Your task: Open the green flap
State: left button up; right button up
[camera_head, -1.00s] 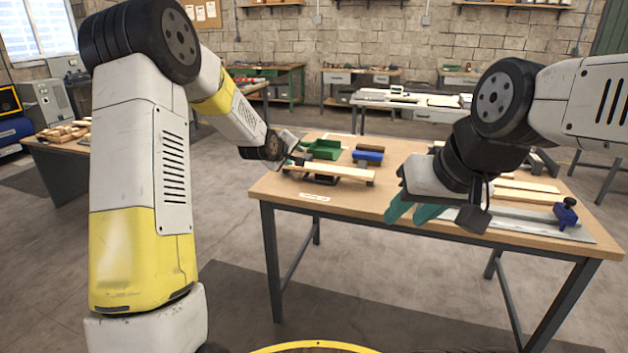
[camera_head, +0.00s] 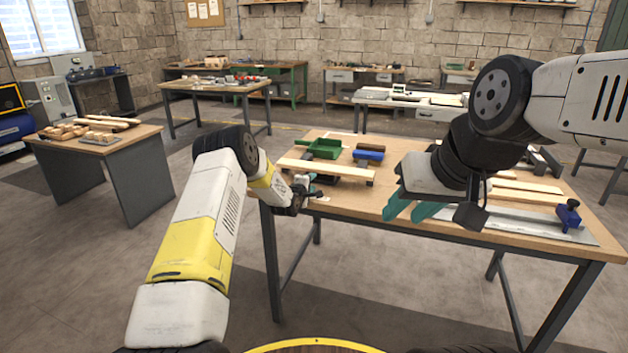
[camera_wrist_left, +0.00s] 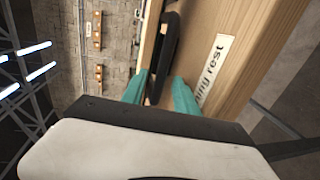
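A green open-topped, tray-like piece (camera_head: 322,149) lies at the back left of the wooden workbench; I cannot tell whether it is the flap or how it is hinged. It does not show clearly in the left wrist view. My left gripper (camera_head: 315,185) is at the bench's front left edge, in front of the green piece and apart from it. In the left wrist view its teal fingers (camera_wrist_left: 160,92) are apart with nothing held. My right gripper (camera_head: 413,208) hangs over the bench's front edge, its teal fingers apart and empty.
A pale wooden board (camera_head: 325,170) lies between my left gripper and the green piece. A printed label (camera_wrist_left: 214,66) and a dark bar (camera_wrist_left: 168,60) show in the left wrist view. A blue clamp (camera_head: 568,215) sits at right.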

aim_at(322, 174)
pick_arm(q)
jog(key=shift+x, duration=1.2)
grip_shut()
dwell(0.6)
